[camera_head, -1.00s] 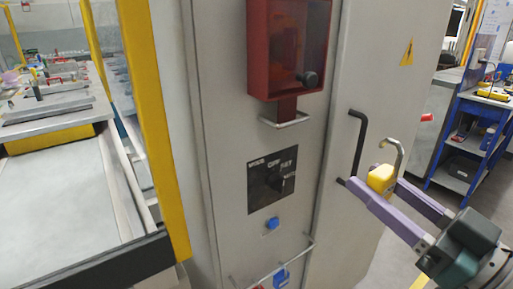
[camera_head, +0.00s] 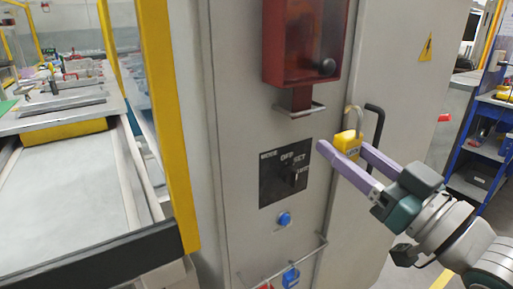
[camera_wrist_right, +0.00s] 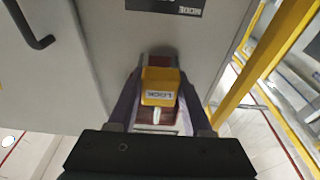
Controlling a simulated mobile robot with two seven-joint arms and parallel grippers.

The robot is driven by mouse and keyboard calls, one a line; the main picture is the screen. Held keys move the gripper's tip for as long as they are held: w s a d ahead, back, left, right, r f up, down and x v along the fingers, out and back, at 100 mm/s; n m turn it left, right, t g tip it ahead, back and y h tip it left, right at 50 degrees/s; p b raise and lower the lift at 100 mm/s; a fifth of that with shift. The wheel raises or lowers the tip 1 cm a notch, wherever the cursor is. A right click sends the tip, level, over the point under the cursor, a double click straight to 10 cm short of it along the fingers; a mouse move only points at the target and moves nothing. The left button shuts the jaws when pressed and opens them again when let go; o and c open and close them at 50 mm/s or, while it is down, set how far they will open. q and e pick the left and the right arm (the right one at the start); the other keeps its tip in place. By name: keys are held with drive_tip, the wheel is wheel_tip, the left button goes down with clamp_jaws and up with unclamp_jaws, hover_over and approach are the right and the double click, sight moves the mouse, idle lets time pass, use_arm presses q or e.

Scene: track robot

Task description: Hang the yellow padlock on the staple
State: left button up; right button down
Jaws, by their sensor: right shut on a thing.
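The yellow padlock (camera_head: 347,143) is held between the purple fingers of my right gripper (camera_head: 346,152). Its grey hooked shackle (camera_head: 357,115) points up. In the wrist view the padlock (camera_wrist_right: 160,88) sits between the fingertips with its lettered label facing the camera. The staple (camera_head: 301,112), a grey metal loop, sticks out under the red box on the cabinet. The padlock is to the right of the staple and lower, apart from it in the head view. I cannot make out the staple clearly in the wrist view. My left gripper is not in view.
The red box (camera_head: 305,45) with a black knob is above the staple. A black switch panel (camera_head: 285,172) and a blue button (camera_head: 284,219) are below. A black handle (camera_head: 375,135) stands behind the padlock. A yellow post (camera_head: 150,120) rises at left.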

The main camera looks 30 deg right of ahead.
drive_tip(key=w+b, duration=0.1)
drive_tip(key=w, duration=0.1)
drive_tip(key=w+b, duration=0.1)
drive_tip(key=w, duration=0.2)
drive_tip(key=w+b, duration=0.2)
drive_tip(key=w, duration=0.1)
drive_tip(key=shift+a+f, duration=0.2)
drive_tip(key=shift+a, duration=0.15)
drive_tip(key=shift+s+f+b, duration=0.1)
drive_tip(key=shift+f+b, duration=0.4)
drive_tip(key=shift+f, duration=0.1)
drive_tip(key=shift+c, duration=1.2)
unclamp_jaws()
